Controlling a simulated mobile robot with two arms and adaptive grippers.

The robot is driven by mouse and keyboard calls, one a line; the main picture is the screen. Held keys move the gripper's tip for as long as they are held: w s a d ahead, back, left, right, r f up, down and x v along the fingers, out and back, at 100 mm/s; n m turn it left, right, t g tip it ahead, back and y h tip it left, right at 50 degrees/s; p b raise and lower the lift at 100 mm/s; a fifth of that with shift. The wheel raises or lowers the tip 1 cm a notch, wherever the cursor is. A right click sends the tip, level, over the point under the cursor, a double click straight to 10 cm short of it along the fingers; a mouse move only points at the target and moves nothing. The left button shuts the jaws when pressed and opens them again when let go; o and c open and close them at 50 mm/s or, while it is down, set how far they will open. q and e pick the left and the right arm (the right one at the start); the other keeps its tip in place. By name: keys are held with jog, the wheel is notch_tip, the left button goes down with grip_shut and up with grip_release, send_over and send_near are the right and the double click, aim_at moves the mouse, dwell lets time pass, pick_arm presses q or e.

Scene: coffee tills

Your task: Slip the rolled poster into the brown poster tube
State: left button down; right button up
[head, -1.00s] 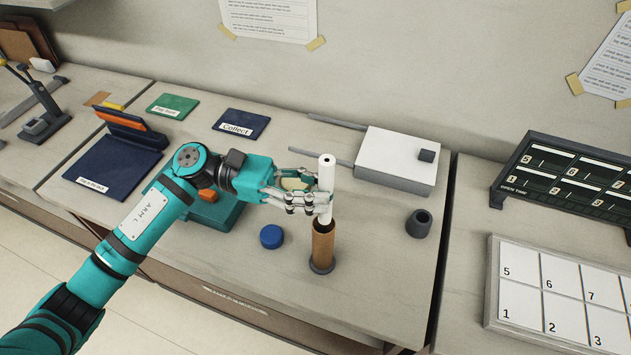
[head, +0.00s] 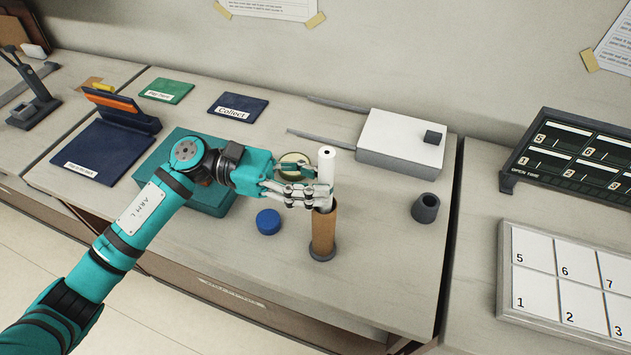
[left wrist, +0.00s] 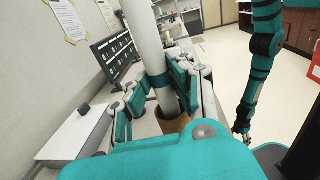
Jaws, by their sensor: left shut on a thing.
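The rolled poster (head: 327,168) is a white upright roll with a small dark hole in its top end. My left gripper (head: 318,193) is shut around it, just above the brown poster tube (head: 323,232). The tube stands upright in a dark round base on the counter. The poster's lower end is inside the tube's mouth; how deep is hidden. In the left wrist view the poster (left wrist: 150,50) runs down between the fingers into the tube's brown rim (left wrist: 174,124). My right arm shows at the right there, its gripper (left wrist: 243,132) too small to read.
A blue cap (head: 268,221) lies left of the tube. A teal block (head: 200,195) and a round pale-topped item (head: 294,162) are behind the arm. A white box (head: 400,142) and a grey cup (head: 425,208) stand to the right. Counter between tube and cup is clear.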

pick_arm(q)
jog(key=c, duration=1.2)
grip_release()
jog(key=shift+o, duration=0.6)
pick_arm(e)
jog(key=shift+d, duration=0.15)
pick_arm(q)
jog(key=shift+a, duration=0.1)
pick_arm(e)
jog(key=shift+d, duration=0.15)
pick_arm(q)
jog(key=v, duration=1.2)
pick_arm(e)
jog(key=shift+a, duration=0.2)
